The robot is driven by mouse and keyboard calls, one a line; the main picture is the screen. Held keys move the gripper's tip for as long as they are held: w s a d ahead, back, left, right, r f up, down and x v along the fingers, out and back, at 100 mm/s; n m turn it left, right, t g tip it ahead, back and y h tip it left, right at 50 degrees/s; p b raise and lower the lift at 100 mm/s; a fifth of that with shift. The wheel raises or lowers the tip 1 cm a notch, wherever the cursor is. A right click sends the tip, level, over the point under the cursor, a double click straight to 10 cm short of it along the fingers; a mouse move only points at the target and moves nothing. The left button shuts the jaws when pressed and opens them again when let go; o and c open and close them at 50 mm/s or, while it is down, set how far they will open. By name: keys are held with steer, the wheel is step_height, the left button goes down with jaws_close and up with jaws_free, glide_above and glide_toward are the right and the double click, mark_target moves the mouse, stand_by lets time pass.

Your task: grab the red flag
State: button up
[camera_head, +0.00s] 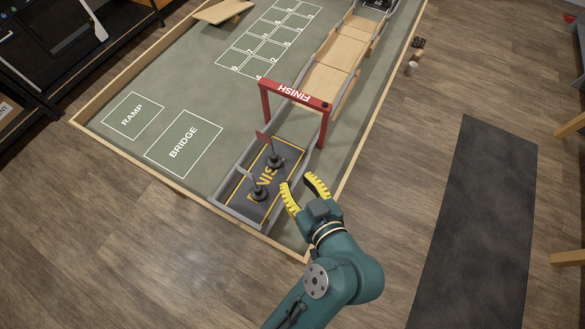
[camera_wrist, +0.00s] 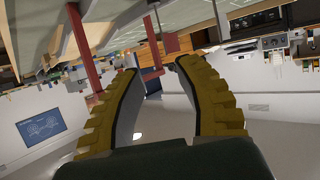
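A small red flag (camera_head: 263,136) stands on a thin pole with a round dark base (camera_head: 275,161) in the finish pen, near the red arch. A second dark base (camera_head: 259,193) with a thin pale pole is nearer the pen's front; its flag's colour is unclear. My gripper (camera_head: 297,181) is open and empty, just right of the pen and apart from both stands. In the wrist view my open fingers (camera_wrist: 156,68) frame the room, with a small red patch (camera_wrist: 171,42), probably the flag, beyond the tips.
A red FINISH arch (camera_head: 296,94) spans the lane behind the stands. Grey low walls (camera_head: 236,217) edge the pen. A wooden ramp (camera_head: 325,85) lies behind the arch. The green field left of the pen is mostly clear, with marked BRIDGE (camera_head: 183,144) and RAMP boxes.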

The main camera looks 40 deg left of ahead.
steer(key=p, duration=0.1)
glide_toward(274, 155)
steer(key=w+a+r, duration=0.2)
steer(key=a+r, duration=0.1)
steer(key=a, duration=0.1)
steer(key=x, duration=0.5)
steer(key=shift+w+a+f+p, duration=0.1)
steer(key=shift+a+f+p, duration=0.1)
steer(key=shift+p, duration=0.15)
jaws_close()
